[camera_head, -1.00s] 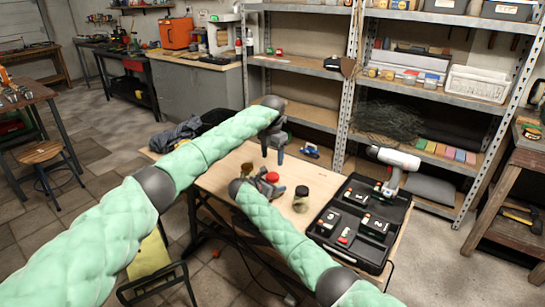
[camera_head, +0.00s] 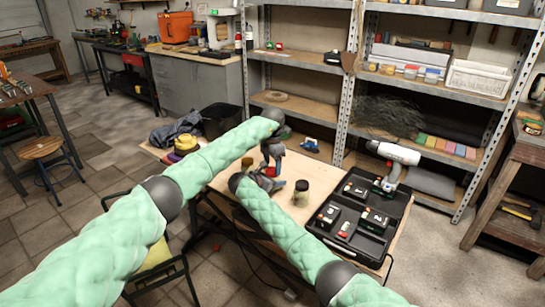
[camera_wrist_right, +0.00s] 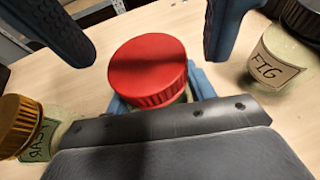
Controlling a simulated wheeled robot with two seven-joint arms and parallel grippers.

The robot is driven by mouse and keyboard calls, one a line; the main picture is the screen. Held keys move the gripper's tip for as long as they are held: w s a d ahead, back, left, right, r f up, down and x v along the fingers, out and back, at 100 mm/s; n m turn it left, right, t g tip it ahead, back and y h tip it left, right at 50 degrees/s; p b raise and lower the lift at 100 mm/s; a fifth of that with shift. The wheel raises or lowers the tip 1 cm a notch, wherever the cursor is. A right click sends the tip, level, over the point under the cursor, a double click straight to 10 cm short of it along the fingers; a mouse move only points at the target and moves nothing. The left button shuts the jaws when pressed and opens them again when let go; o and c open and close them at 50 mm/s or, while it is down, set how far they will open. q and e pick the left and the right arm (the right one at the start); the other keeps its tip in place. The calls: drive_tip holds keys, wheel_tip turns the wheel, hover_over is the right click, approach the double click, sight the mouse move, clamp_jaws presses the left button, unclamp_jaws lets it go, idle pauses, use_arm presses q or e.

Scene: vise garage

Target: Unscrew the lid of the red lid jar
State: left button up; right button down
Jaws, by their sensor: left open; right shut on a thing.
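The red lid jar (camera_wrist_right: 150,72) stands in the middle of the right wrist view, its ribbed red lid on top and seen from above. The blue fingers of my right gripper (camera_wrist_right: 160,100) are shut on the jar's body below the lid. In the head view my right gripper (camera_head: 270,183) reaches in low from the right arm. My left gripper (camera_head: 272,158) points down over the jar and mostly hides it there. In the right wrist view the open fingers of my left gripper (camera_wrist_right: 147,38) stand on either side of the lid, apart from it.
A dark-lidded jar labelled FIG (camera_wrist_right: 279,62) stands to the right, also in the head view (camera_head: 301,194). A gold-lidded jar (camera_wrist_right: 28,128) stands to the left. A black case (camera_head: 350,238) with a drill (camera_head: 393,160) occupies the right of the wooden table (camera_head: 222,187).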

use_arm(q)
drive_tip(key=shift+f, duration=0.85)
drive_tip(key=c, duration=1)
drive_tip(key=n, duration=0.6)
drive_tip(key=shift+r+n, duration=0.1)
drive_tip(key=shift+n, duration=0.3)
drive_tip(key=o, duration=1.1)
drive_tip(key=shift+c, duration=0.2)
